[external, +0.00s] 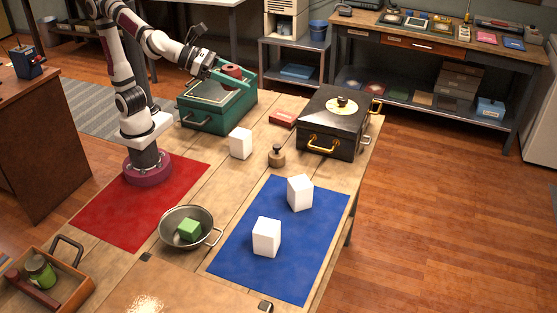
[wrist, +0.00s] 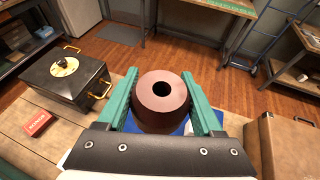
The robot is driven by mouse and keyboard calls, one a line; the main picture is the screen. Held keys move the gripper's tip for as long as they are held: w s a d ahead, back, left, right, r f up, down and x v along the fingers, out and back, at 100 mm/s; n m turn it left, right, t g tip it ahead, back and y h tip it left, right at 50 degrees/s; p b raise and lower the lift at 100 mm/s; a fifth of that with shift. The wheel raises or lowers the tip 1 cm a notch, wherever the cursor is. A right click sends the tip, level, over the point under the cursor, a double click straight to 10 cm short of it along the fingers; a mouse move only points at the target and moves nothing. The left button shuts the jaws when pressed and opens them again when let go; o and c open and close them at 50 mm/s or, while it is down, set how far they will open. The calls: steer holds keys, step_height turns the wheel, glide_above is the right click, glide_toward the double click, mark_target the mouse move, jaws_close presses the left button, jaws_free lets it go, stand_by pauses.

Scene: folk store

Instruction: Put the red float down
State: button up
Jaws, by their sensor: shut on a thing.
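The red float (external: 232,71) is a dull red, ring-like cylinder with a hole through its middle. In the wrist view the float (wrist: 161,102) sits between the two teal fingers of my gripper (wrist: 160,76), which touch its sides. My gripper (external: 231,74) is shut on it and holds it over the green box (external: 213,112) in the external view. The box's lid looks closed. The gap between float and lid is hard to judge.
A black case (external: 330,132) with brass handles and a red box (external: 282,118) stand to the right. White blocks (external: 240,143), a small weight (external: 277,156) and a colander (external: 187,226) holding a green cube are nearer. Red (external: 125,220) and blue mats (external: 255,210) have bare areas.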

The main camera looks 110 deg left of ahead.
steer(key=w+a+f+n+y, duration=0.2)
steer(key=w+a+f, duration=0.15)
steer(key=w, duration=0.65)
steer(key=n+g+y, duration=0.1)
steer(key=g+y, duration=0.1)
glide_above(342, 182)
step_height(342, 182, down, 29)
step_height(342, 182, down, 6)
steer(key=shift+r, duration=0.25)
steer(key=shift+f, duration=0.8)
steer(key=shift+f, duration=0.65)
